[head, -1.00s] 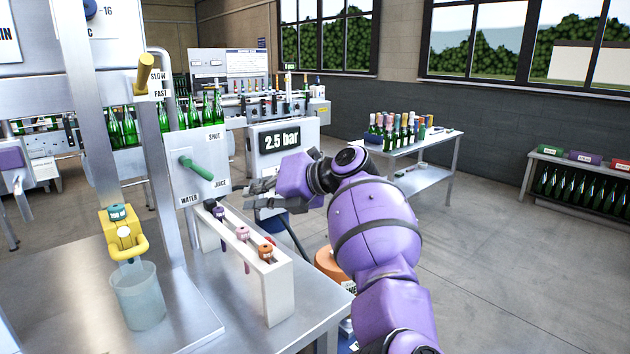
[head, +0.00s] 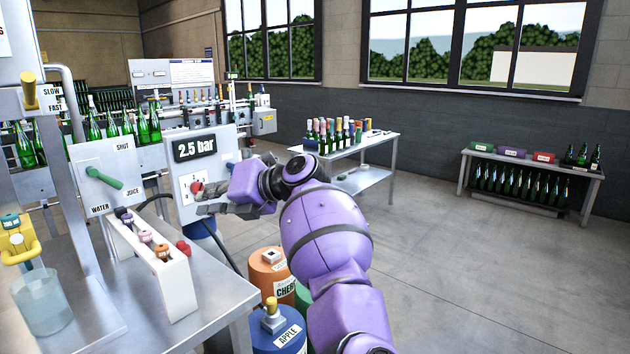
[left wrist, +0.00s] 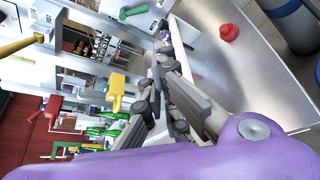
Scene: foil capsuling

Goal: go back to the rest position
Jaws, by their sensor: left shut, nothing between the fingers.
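My left arm reaches into the head view from the bottom. My right gripper is not in either view.
A metal bench (head: 222,287) carries a white rack (head: 178,290) and a clear beaker (head: 42,302). An orange drum (head: 268,272) and a blue drum (head: 280,335) stand beside my arm. A bottle table (head: 375,150) stands behind. The floor at right is clear.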

